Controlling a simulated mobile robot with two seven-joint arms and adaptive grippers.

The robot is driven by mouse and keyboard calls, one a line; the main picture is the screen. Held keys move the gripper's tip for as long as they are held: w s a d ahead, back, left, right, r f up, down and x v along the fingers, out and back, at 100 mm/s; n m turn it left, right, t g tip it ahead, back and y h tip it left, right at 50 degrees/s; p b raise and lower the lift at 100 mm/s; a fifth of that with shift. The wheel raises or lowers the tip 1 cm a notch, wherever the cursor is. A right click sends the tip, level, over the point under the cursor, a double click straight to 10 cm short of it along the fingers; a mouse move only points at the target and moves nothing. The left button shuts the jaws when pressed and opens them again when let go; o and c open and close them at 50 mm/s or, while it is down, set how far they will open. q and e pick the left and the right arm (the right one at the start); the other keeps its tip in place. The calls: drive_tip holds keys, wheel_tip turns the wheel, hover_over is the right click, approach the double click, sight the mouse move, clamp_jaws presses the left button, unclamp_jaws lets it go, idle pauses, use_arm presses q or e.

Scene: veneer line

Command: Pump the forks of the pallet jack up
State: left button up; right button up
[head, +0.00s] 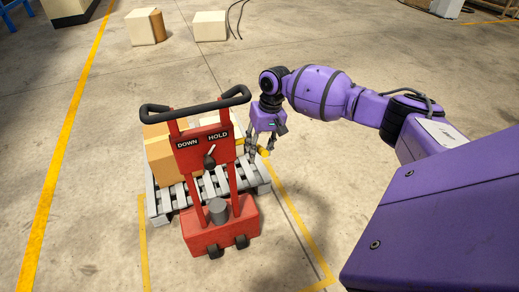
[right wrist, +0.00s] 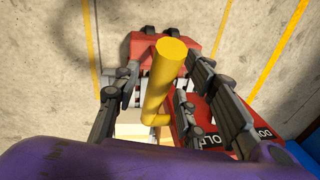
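The red pallet jack (head: 212,218) stands upright, with a black handlebar (head: 196,108) and a panel marked DOWN and HOLD. A selector knob (head: 209,161) sits on the panel, its pale pointer tilted up toward HOLD. A yellow bent bar (head: 264,152) sticks out at the jack's right side; in the right wrist view the yellow bar (right wrist: 166,85) runs between my fingers. My right gripper (head: 259,148) points down at this bar. Its fingers (right wrist: 158,90) are apart on both sides of the bar, with gaps showing. My left gripper is out of view. The forks are hidden under the pallet.
A grey pallet (head: 160,203) with cardboard boxes (head: 160,150) stands behind the jack. Yellow floor lines (head: 310,245) run around this spot. More boxes (head: 210,25) lie farther back. The floor to the left and in front is clear.

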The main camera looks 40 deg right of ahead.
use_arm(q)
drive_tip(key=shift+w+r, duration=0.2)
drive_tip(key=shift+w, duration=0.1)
use_arm(e)
drive_tip(key=shift+f, duration=0.15)
drive_tip(key=shift+c, duration=0.3)
clamp_jaws()
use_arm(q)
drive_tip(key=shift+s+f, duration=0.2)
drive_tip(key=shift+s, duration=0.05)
